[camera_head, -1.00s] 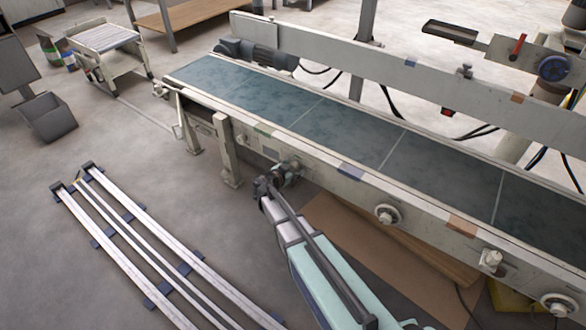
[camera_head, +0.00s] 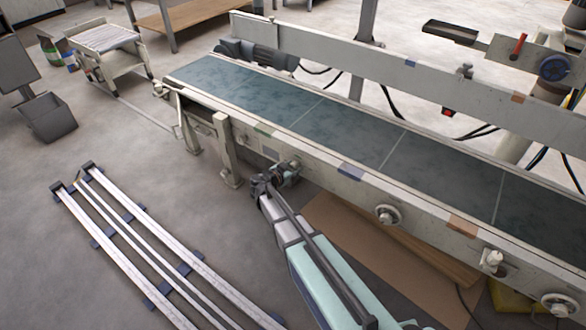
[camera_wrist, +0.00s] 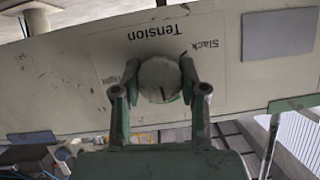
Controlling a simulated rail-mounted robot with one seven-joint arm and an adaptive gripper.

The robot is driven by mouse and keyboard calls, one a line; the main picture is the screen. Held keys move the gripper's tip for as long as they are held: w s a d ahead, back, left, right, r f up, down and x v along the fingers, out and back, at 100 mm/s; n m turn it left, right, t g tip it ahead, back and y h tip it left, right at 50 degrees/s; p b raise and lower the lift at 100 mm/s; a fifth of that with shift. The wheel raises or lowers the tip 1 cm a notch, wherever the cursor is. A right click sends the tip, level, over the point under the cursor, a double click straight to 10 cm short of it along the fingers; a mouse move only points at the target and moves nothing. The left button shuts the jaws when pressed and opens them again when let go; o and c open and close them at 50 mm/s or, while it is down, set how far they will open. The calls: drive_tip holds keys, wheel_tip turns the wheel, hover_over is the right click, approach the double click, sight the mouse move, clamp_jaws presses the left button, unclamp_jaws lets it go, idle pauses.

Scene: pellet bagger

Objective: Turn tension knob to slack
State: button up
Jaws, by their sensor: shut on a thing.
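The tension knob (camera_wrist: 160,78) is a round pale knob on the conveyor's side plate, in the middle of the wrist view. My gripper (camera_wrist: 160,88) is shut on it, one finger on each side. The word "Tension" (camera_wrist: 158,33) reads upside down above the knob. "Slack" (camera_wrist: 203,47) is printed to the upper right. Another word to the left is partly covered by a finger. A short dark mark shows low on the knob's face. In the head view my gripper (camera_head: 272,183) is at the conveyor's near side and mostly hides the knob.
The conveyor (camera_head: 345,125) runs across the head view. Other round fittings (camera_head: 388,215) stick out of its near side, to the right of my gripper. Floor rails (camera_head: 130,245) lie at the lower left. Cardboard (camera_head: 350,245) lies beneath the conveyor.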

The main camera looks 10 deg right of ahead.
drive_tip(key=n+g+h, duration=0.1)
drive_tip(key=n, duration=0.1)
drive_tip(key=n+g+h, duration=0.1)
drive_tip(key=n, duration=0.1)
drive_tip(key=shift+w+b, duration=0.2)
drive_tip(key=shift+b, duration=0.1)
drive_tip(key=n+g+h+p, duration=0.1)
drive_tip(key=n+h, duration=0.1)
drive_tip(key=n, duration=0.1)
drive_tip(key=shift+n, duration=0.4)
drive_tip(key=n+h+p, duration=0.3)
drive_tip(key=n, duration=0.2)
drive_tip(key=shift+g, duration=0.4)
drive_tip(key=shift+f+n+t+h+p, duration=0.15)
drive_tip(key=shift+n+h+p, duration=0.25)
drive_tip(key=shift+n+p, duration=0.55)
drive_tip(key=shift+n+t+h+p, duration=0.25)
drive_tip(key=shift+n+h+p, duration=0.15)
drive_tip(key=shift+n, duration=1.05)
drive_tip(key=o, duration=1.2)
drive_tip(key=shift+d, duration=0.1)
drive_tip(key=shift+c, duration=0.2)
drive_tip(key=shift+s+a, duration=0.1)
drive_tip(key=shift+a, duration=0.1)
